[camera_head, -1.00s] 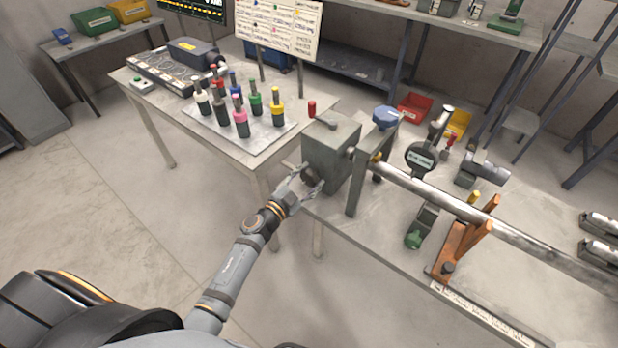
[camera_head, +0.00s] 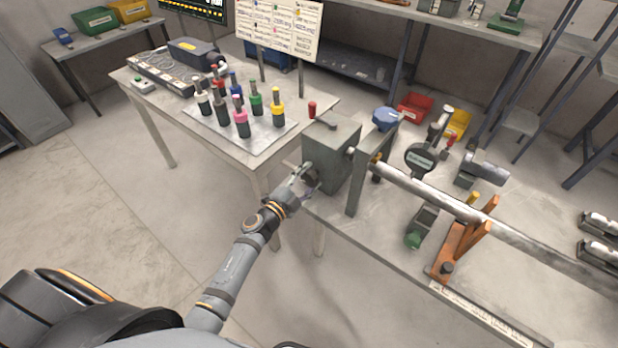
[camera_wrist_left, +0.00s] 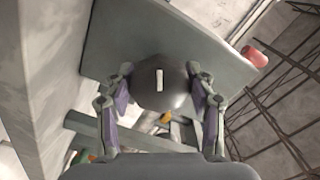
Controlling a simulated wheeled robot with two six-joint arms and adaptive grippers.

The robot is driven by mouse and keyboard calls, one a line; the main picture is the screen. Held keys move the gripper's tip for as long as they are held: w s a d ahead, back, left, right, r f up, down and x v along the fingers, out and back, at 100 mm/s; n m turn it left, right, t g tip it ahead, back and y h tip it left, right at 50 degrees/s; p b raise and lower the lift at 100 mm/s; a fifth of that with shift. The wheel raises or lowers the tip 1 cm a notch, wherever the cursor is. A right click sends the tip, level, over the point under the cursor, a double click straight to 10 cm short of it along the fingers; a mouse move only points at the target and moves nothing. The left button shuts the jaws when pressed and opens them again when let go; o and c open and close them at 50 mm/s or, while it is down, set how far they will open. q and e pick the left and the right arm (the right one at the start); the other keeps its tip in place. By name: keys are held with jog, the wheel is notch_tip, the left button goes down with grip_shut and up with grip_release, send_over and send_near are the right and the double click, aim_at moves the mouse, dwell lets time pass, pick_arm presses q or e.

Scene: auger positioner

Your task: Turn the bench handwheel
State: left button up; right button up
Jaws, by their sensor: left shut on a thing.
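The handwheel is a dark round knob with a white mark (camera_wrist_left: 161,88), seen face-on in the left wrist view. It sits on the near left face of the grey block (camera_head: 333,152) at the end of the bench. My left gripper (camera_head: 305,181) is shut on the handwheel, with a finger on each side of it; it also shows in the left wrist view (camera_wrist_left: 160,103). In the head view the fingers hide much of the handwheel. The white mark stands close to upright in the wrist view. My right gripper is not in view.
A red-tipped lever (camera_head: 312,108) sticks up from the block. A long metal shaft (camera_head: 430,192) runs right from the block past a dial gauge (camera_head: 420,160) and an orange stand (camera_head: 462,250). A side table (camera_head: 150,112) with coloured tools stands behind my left arm.

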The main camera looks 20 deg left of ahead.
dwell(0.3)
pick_arm(q)
jog(key=o, duration=1.2)
jog(key=shift+c, duration=0.2)
jog(key=v, duration=1.2)
jog(key=s+a+f+n+g+y, duration=0.2)
jog(key=s+a+f+n, duration=0.1)
jog(key=f, duration=0.6)
jog(key=s+a+f+n+g+y, duration=0.2)
jog(key=s+a+f+n, duration=0.1)
jog(key=f, duration=0.7)
jog(key=s+a+f+n+g+y, duration=0.3)
jog(key=s+f, duration=0.1)
jog(key=f, duration=0.5)
jog(key=s+f+n+g, duration=0.2)
jog(key=s+f, duration=0.3)
jog(key=s, duration=0.4)
jog(key=s+d+f+n+g, duration=0.1)
jog(key=s+f+g, duration=0.3)
jog(key=s, duration=0.5)
jog(key=s+d+f+n+g, duration=0.1)
jog(key=s+f+n+g, duration=0.1)
jog(key=s+f, duration=0.6)
jog(key=shift+s+d+n+g, duration=0.15)
jog(key=shift+s+n+g, duration=0.25)
jog(key=shift+n, duration=0.5)
